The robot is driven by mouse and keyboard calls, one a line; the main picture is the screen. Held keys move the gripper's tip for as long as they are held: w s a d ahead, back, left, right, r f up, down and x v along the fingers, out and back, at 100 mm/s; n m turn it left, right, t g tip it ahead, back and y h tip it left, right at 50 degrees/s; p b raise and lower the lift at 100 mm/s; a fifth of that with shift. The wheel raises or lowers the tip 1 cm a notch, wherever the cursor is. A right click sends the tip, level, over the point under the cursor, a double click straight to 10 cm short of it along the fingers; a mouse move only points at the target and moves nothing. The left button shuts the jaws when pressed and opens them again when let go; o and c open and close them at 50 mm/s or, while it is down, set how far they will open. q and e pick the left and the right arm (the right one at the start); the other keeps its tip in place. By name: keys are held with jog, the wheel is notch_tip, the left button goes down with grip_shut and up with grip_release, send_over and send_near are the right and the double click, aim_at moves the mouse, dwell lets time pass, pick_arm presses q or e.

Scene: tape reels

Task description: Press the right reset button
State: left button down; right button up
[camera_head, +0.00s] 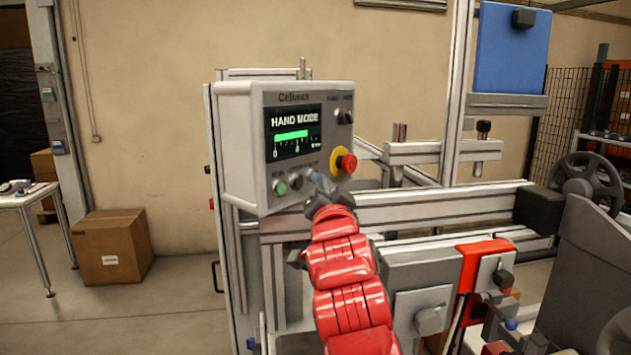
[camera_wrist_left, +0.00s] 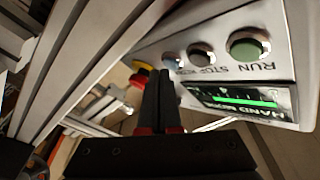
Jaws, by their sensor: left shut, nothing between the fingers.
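The grey control box (camera_head: 236,150) carries a row of small buttons under its screen. The blue button (camera_head: 314,176) is at the right end of that row; in the left wrist view this pale blue button (camera_wrist_left: 171,61) sits beside the STOP button. My red left arm comes up from below, and the left gripper (camera_head: 317,194) is just under the blue button. In the left wrist view its dark fingers (camera_wrist_left: 163,78) are together, empty, tips close to the button; I cannot tell whether they touch it. The right gripper is not in view.
The green RUN button (camera_head: 280,187) and dark STOP button (camera_head: 296,182) are left of the blue one. A red mushroom button (camera_head: 347,163) on a yellow ring is close at upper right. The screen (camera_head: 293,131) reads HAND MODE. Metal rails (camera_head: 440,208) run to the right.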

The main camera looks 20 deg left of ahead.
pick_arm(q)
jog(key=shift+s+d, duration=0.1)
jog(key=shift+d, duration=0.3)
jog(key=d+b, duration=0.1)
jog(key=s+d+b, duration=0.1)
jog(key=d, duration=0.2)
jog(key=shift+s+d+b, duration=0.3)
jog(key=shift+d+b, duration=0.05)
jog(key=shift+b, duration=0.05)
dwell(0.6)
